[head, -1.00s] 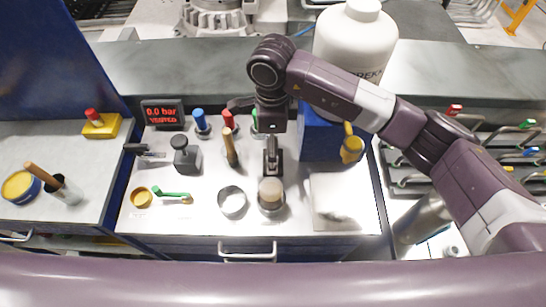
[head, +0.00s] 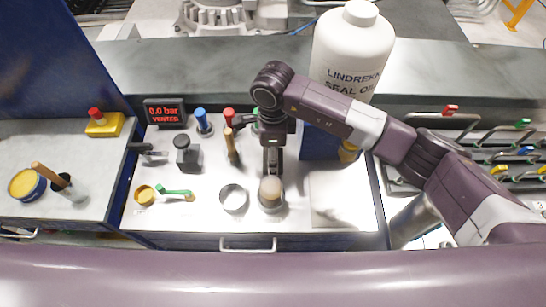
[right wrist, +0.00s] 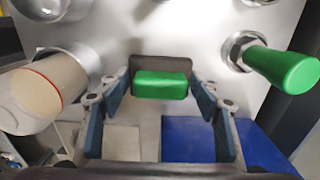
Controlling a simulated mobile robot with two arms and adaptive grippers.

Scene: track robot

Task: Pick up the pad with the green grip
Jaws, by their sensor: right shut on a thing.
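The pad with the green grip (right wrist: 160,84) shows in the middle of the right wrist view, a dark plate with a green block on it. My right gripper (right wrist: 159,92) has its two blue-lined fingers on either side of it and is shut on it. In the head view my right gripper (head: 272,160) points down over the middle of the worktop, and I cannot make out the pad there. My left gripper is not in view.
A wooden-topped metal cylinder (head: 271,190) stands close in front of the gripper, with a steel ring (head: 233,198) left of it. A green-handled tool (right wrist: 282,68) stands nearby. A blue box (head: 318,143) and white bottle (head: 352,50) are behind right. A pale sheet (head: 333,197) lies right.

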